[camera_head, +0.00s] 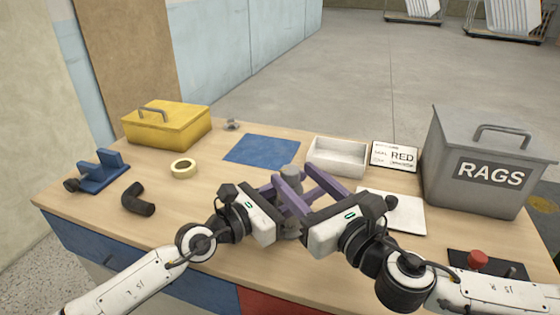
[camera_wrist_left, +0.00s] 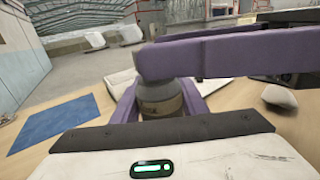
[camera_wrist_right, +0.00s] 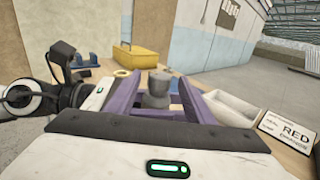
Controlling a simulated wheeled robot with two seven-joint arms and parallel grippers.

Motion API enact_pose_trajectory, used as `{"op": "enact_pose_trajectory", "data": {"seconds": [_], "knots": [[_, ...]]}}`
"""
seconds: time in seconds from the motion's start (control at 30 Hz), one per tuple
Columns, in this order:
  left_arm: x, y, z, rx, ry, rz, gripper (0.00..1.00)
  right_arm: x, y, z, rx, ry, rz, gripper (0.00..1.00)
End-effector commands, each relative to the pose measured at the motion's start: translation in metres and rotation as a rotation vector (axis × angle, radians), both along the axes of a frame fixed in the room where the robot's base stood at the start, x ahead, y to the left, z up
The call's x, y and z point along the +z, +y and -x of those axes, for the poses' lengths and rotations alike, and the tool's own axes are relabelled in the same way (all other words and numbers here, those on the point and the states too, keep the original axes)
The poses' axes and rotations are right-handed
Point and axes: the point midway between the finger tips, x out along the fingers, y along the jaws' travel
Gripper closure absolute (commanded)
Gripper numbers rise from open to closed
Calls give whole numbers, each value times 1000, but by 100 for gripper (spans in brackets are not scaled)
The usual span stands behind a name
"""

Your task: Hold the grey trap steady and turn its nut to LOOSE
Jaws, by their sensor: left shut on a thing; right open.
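The grey trap (camera_head: 290,172) stands upright near the table's front middle, largely hidden by the purple fingers of both grippers. My left gripper (camera_head: 287,207) is shut on the trap's lower part; in the left wrist view the trap (camera_wrist_left: 160,97) sits between its fingers. My right gripper (camera_head: 296,182) is open, its fingers higher up, on either side of the trap's upper part. The right wrist view shows the trap (camera_wrist_right: 158,88) between those fingers with gaps. I cannot tell the nut apart clearly or read any LOOSE mark.
A white tray (camera_head: 337,158), a sign reading RED (camera_head: 396,155) and a grey RAGS bin (camera_head: 475,165) stand right. A blue mat (camera_head: 261,150), tape roll (camera_head: 184,168), yellow box (camera_head: 166,127), black elbow pipe (camera_head: 137,200) and blue holder (camera_head: 100,173) lie left. A red button (camera_head: 478,258) is front right.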

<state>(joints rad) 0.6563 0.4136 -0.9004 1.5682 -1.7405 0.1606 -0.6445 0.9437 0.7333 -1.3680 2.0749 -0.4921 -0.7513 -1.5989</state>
Motion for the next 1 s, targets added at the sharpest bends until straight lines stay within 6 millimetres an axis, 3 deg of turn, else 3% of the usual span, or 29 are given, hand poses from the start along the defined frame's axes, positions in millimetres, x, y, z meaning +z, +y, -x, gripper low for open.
{"op": "enact_pose_trajectory", "data": {"seconds": [0.3, 0.77, 1.0], "knots": [[0, 0, 0, 1, -1, -1, 87, 1, 29, -48, 0, 0, -1, 52], [0, 0, 0, 1, -1, -1, 87, 1, 36, -60, 1, 1, -3, 52], [0, 0, 0, 1, -1, -1, 87, 1, 36, -60, 1, 1, -3, 91]]}}
